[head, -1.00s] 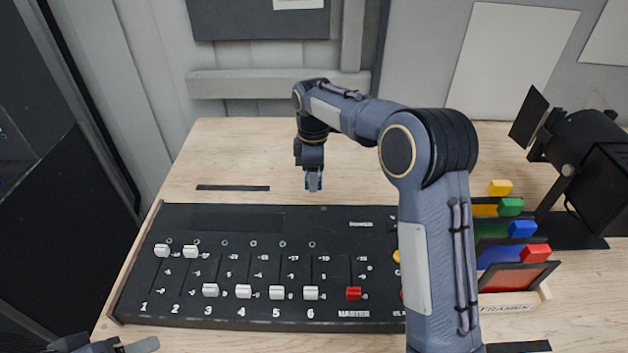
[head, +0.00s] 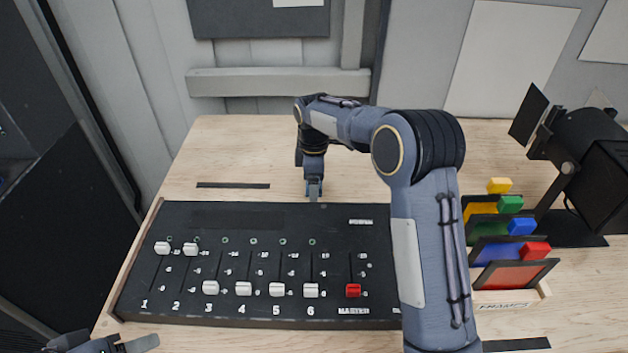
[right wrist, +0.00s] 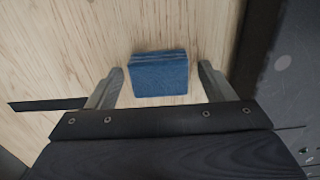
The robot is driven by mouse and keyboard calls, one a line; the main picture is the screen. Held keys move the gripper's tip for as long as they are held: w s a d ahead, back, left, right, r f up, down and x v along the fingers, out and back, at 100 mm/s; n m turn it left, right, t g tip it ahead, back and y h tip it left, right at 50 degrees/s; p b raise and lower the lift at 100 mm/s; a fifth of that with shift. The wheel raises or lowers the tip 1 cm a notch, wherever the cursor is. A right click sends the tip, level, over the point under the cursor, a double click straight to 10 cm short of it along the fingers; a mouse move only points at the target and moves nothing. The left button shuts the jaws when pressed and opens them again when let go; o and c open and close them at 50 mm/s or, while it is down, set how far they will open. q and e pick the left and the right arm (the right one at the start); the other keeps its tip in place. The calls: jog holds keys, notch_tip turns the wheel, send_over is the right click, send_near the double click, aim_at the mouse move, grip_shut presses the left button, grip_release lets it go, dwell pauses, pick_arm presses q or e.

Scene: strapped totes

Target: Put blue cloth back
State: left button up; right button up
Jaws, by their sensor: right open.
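The blue cloth (right wrist: 160,75) shows in the right wrist view as a small folded block over the wooden table top. My right gripper (right wrist: 161,73) is open, with one finger on each side of the cloth and a gap to each. In the head view, my right gripper (head: 314,192) points down just behind the back edge of the console, and I cannot make out the cloth there. Only part of my left gripper (head: 125,346) shows at the bottom left corner; its jaw opening cannot be judged.
A black console (head: 230,265) with white sliders and a red one fills the table's front. A black strip (head: 232,185) lies behind it. Colour frames (head: 515,275) stand in a rack at right, near a black lamp (head: 600,150).

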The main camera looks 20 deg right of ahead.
notch_tip(320, 180, up, 8)
jog(key=shift+f, duration=0.1)
jog(key=shift+s+d+r, duration=0.2)
jog(key=shift+r, duration=0.05)
jog(key=s+d+r+m+t+y, duration=0.1)
jog(key=s+d+r+m+y, duration=0.2)
jog(key=s, duration=0.5)
jog(key=s+d+r+m+t, duration=0.1)
jog(key=s+d+r+m, duration=0.3)
jog(key=s, duration=0.5)
jog(key=s+a+f+m+t, duration=0.1)
jog(key=s+f+m, duration=0.1)
jog(key=s, duration=0.4)
jog(key=s+a+f+m+t, duration=0.1)
jog(key=s+f+m, duration=0.1)
jog(key=s+m, duration=0.2)
jog(key=s+a+f+m+t, duration=0.1)
jog(key=s+f+m, duration=0.1)
jog(key=s, duration=0.6)
jog(key=shift+s+a+f+m+t+y, duration=0.2)
jog(key=shift+a+m+t+y, duration=0.15)
jog(key=shift+m, duration=0.45)
